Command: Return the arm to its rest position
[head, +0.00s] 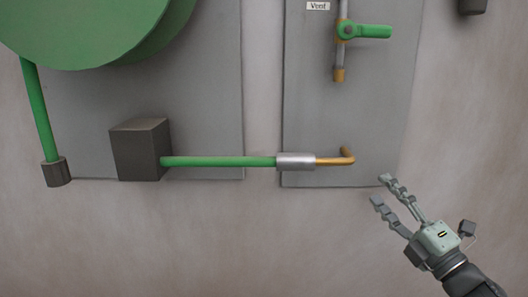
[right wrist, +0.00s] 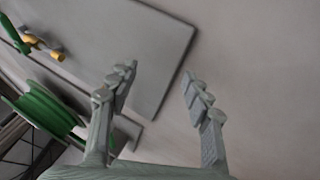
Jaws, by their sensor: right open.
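My right gripper (head: 382,190) is at the lower right in the head view, open and empty. It is below and right of the right grey panel's lower edge, apart from the pipe's bent brass end (head: 347,157). In the right wrist view its two fingers (right wrist: 158,90) are spread, with only bare surface and a panel edge between them. My left gripper is in neither view.
The right grey panel (head: 300,100) carries a green valve handle (head: 372,31) under a "Vent" label (head: 318,6). A green pipe (head: 220,161) with a silver sleeve (head: 296,161) runs from a dark box (head: 140,149). A large green drum (head: 90,25) is at upper left. The lower middle is clear.

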